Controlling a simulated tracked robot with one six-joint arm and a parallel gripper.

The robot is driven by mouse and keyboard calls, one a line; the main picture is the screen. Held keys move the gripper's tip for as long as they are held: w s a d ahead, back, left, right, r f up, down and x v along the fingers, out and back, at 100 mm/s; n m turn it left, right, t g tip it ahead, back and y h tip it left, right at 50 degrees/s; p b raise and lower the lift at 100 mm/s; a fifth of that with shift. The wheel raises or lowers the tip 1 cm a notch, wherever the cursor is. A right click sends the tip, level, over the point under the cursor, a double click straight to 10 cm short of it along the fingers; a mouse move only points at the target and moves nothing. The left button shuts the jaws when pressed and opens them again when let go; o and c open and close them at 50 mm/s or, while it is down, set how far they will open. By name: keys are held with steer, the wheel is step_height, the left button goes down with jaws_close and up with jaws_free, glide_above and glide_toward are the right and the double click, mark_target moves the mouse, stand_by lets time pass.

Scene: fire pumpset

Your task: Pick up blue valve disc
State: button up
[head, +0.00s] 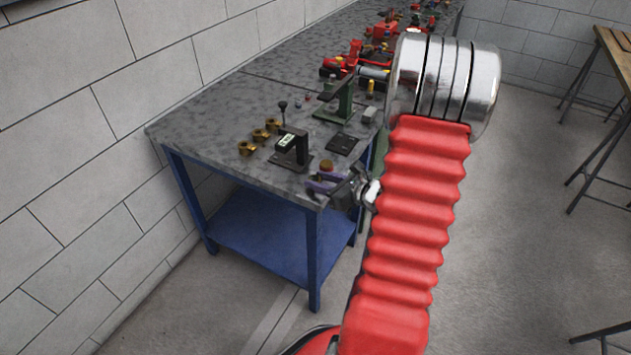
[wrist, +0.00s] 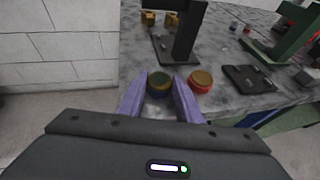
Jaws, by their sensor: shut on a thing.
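The blue valve disc (wrist: 159,86) shows in the wrist view as a small round piece with an olive-gold top and a dark bluish side. It sits between the two purple fingers of my gripper (wrist: 160,92), which is shut on it. In the head view my gripper (head: 322,183) is at the near corner of the grey workbench (head: 225,135). I cannot make out the blue disc there. Whether the disc still touches the bench top is unclear.
A red-sided disc with a gold top (wrist: 201,82) stands just right of my gripper. A black stand (head: 292,148) and a green stand (head: 342,104) rise behind it. Several brass pieces (head: 260,135) lie further left. A dark square plate (head: 342,144) lies to the right.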

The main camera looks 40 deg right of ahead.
steer(key=shift+c, duration=0.5)
steer(key=shift+r, duration=0.15)
step_height(320, 180, up, 10)
stand_by(0.4)
stand_by(0.5)
